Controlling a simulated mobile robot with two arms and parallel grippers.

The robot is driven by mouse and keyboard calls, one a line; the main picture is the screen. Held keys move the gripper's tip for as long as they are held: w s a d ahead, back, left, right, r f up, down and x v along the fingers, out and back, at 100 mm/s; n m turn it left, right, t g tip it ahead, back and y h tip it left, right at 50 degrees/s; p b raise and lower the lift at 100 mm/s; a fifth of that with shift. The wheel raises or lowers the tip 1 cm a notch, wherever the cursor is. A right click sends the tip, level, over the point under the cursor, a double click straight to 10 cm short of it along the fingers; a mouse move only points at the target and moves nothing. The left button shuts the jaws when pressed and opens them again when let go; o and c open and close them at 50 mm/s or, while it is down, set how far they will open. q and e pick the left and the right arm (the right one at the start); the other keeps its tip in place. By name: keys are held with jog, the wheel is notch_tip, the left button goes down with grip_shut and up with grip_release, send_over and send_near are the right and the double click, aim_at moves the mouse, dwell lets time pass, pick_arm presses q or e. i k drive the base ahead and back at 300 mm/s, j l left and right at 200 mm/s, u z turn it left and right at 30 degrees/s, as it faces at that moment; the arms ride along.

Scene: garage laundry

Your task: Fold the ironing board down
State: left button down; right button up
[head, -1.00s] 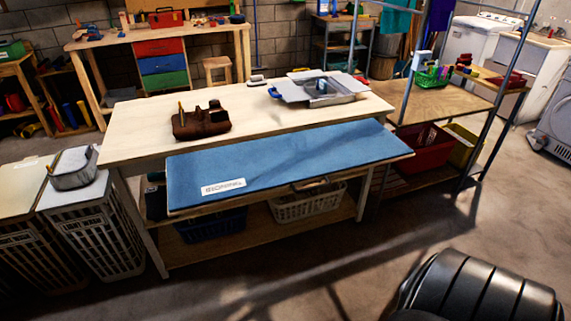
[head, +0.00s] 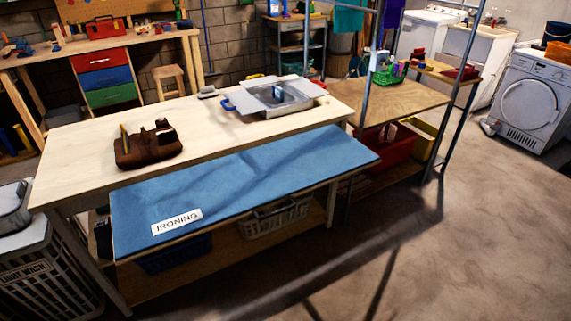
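The ironing board (head: 245,185) is a long blue padded panel with a white "IRONING" label (head: 177,222) near its front left corner. It sticks out from the front long side of a pale wooden worktable (head: 85,150), a little below the tabletop. It looks raised and roughly level, with its surface facing up. Any hinge or support under it is hidden. The board's top is bare. Neither of my grippers is in view.
On the tabletop are a brown tool pouch (head: 147,147) and a metal tray (head: 275,97). A white basket (head: 277,217) sits on the shelf below the board. A laundry hamper (head: 45,275) stands at lower left. The floor in front and to the right is clear.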

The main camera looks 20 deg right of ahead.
aim_at(148, 217)
jog(key=i+z, duration=0.2)
jog(key=i, duration=0.2)
jog(key=i+j+z, duration=0.2)
jog(key=i, duration=0.2)
jog(key=i+j+z, duration=0.25)
jog(key=i+l, duration=0.1)
